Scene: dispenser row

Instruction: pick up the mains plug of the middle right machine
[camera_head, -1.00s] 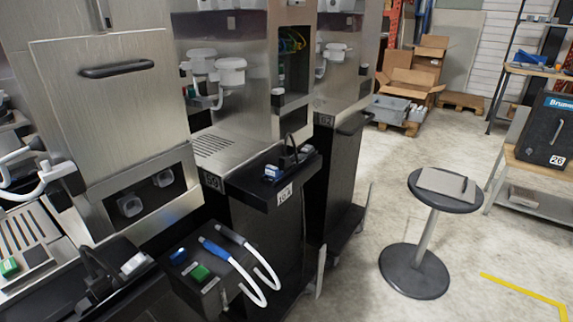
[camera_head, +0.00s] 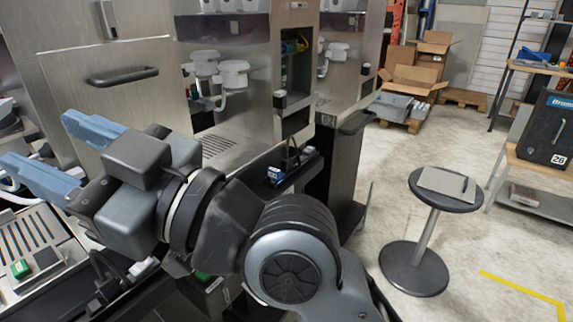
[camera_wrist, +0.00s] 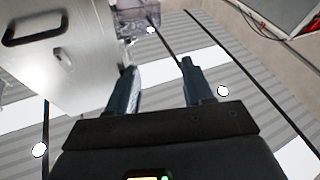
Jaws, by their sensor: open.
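My gripper (camera_head: 37,140) is raised at the left in the head view, in front of the nearest steel machine. Its two blue fingers are apart with nothing between them; the wrist view shows the same open gripper (camera_wrist: 158,68). A steel machine (camera_head: 235,95) stands in the middle of the row. A dark plug-like piece with a cord (camera_head: 293,152) stands on its black shelf, beside a small blue and white connector (camera_head: 276,174). I cannot tell for sure which piece is the mains plug. My arm hides part of the shelf. No plug shows in the wrist view.
A green connector (camera_head: 21,268) lies on the nearest machine's tray at lower left. A round stool (camera_head: 445,190) with a grey folder stands at right on clear floor. Cardboard boxes (camera_head: 412,80) stand at the back. The wrist view shows a steel door with a handle (camera_wrist: 35,27).

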